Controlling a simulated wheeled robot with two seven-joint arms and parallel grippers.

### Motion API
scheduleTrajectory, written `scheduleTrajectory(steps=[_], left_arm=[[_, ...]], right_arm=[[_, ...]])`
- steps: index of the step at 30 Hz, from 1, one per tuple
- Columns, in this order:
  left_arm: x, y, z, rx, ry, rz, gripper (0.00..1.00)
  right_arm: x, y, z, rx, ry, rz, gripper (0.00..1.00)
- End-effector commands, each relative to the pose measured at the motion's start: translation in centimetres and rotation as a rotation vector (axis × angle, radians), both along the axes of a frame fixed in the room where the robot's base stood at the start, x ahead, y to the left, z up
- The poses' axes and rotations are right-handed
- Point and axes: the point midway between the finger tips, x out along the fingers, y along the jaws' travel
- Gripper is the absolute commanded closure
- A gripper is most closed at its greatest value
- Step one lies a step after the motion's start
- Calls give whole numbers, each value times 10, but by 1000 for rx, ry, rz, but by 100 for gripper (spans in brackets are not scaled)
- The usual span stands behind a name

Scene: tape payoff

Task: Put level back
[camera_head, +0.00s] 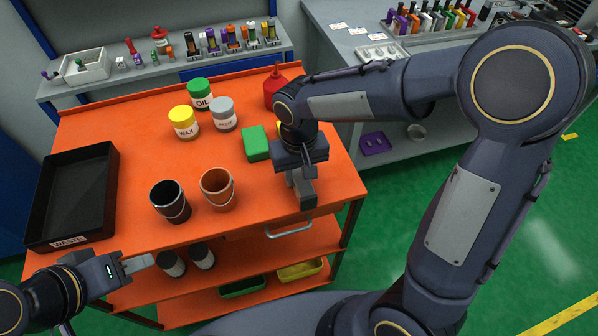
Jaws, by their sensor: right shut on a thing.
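My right gripper (296,177) is over the right front part of the orange cart top, pointing down. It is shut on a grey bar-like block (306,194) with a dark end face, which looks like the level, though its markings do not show. The arm and gripper hide part of the block, and I cannot tell whether it touches the cart. My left gripper (137,265) is at the cart's front left edge, away from the block. I see no thing in it, and its finger gap is not clear.
The orange cart (125,150) carries a black waste tray (110,190), two cups (217,189), WAX (183,122), OIL (200,94) and grey (223,114) jars, a green block (256,143) and a red bottle (274,87). A tool shelf (165,68) stands behind.

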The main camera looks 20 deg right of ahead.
Motion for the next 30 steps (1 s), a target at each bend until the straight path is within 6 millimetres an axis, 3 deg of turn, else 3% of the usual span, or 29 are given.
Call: scheduleTrajectory(steps=[1,6,17,20,30], left_arm=[[0,0,-2,0,0,0,64],[0,0,-1,0,0,0,64],[0,0,4,0,0,0,64],[0,0,4,0,0,0,64],[0,0,8,0,0,0,64]], right_arm=[[0,0,-2,0,0,0,68],[0,0,-1,0,1,0,48],[0,0,6,0,-1,0,48],[1,0,19,1,-3,-1,48],[1,1,92,3,-4,-1,48]])
